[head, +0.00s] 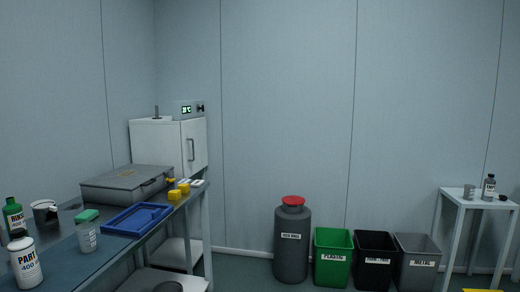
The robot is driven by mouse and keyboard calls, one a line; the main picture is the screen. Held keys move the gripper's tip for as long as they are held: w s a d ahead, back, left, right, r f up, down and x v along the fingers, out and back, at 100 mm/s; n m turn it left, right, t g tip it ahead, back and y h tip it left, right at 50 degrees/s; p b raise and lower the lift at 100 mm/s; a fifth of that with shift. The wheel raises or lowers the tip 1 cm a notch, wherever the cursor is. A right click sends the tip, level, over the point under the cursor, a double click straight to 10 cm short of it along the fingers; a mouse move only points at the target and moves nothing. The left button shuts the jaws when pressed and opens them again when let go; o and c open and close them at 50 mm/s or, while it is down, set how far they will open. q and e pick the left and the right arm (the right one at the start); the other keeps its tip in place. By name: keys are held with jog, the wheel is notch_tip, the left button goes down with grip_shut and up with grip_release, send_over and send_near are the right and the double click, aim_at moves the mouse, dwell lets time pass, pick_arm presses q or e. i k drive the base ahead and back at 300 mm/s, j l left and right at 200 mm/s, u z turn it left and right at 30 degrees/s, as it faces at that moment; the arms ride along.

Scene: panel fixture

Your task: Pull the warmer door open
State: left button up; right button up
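The warmer (156,146) is a white box-shaped unit at the back left, beyond the far end of the workbench. Its door (194,145) faces right and looks closed, with a dark vertical handle (191,149) on it. A small control box with a green display (186,109) sits on top. Neither of my grippers shows in the head view. The lower part of the warmer is partly hidden behind the grey case and the bench.
The workbench (64,259) on the left holds a grey case (127,183), a blue tray (118,225), bottles and cups. Along the wall stand a grey drum (291,245), a green bin (333,270), black and grey bins. A small white table (468,203) stands right.

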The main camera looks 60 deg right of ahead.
aim_at(194, 132)
jog(key=z, duration=1.45)
